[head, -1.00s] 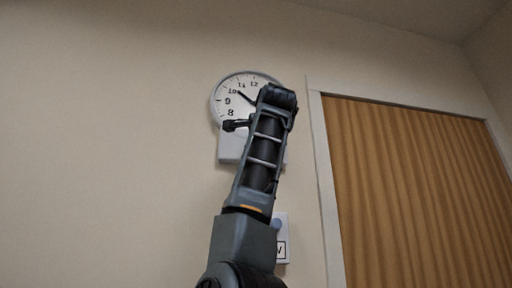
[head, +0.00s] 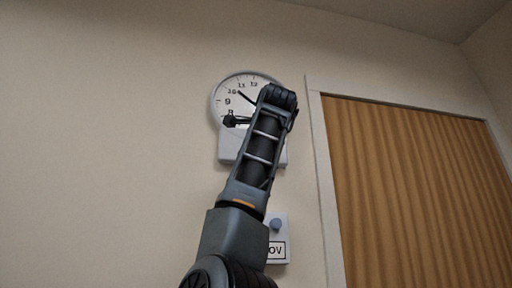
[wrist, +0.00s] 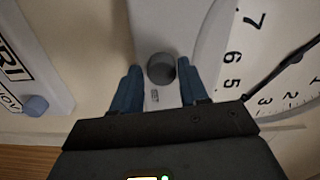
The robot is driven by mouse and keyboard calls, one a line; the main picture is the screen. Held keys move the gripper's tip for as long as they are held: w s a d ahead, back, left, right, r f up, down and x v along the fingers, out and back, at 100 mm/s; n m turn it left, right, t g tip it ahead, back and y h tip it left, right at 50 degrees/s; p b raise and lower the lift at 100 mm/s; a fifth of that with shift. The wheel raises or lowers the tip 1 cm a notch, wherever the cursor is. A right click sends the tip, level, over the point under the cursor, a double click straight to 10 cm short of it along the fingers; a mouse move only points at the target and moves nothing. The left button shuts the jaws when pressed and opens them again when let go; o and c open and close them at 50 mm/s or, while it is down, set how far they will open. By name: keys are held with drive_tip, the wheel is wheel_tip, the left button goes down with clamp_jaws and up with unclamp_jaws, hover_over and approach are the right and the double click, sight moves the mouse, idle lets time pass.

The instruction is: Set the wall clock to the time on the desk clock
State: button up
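The wall clock (head: 222,98) is round and white with a grey rim, partly hidden by my arm in the head view. One dark hand points between 10 and 11. In the wrist view the clock face (wrist: 290,25) is at the right, turned, with a dark hand reaching toward about 4. A white box (head: 229,146) sits under the clock. Its dark round knob (wrist: 161,68) lies between the blue fingertips of my gripper (wrist: 159,75). The fingers are open, with a small gap visible beside the knob; contact cannot be told. The desk clock is not in view.
A white wall panel (head: 281,228) with a blue knob and calendar lettering is below the clock; its blue knob (wrist: 36,106) also shows in the wrist view. A wooden door (head: 420,190) in a pale frame is at the right. The wall at left is bare.

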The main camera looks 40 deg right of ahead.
drive_tip(key=shift+o, duration=1.3)
drive_tip(key=shift+a, duration=0.1)
drive_tip(key=b+v, duration=0.2)
drive_tip(key=v, duration=0.5)
drive_tip(key=shift+s+a+b, duration=0.2)
drive_tip(key=shift+s+b, duration=0.15)
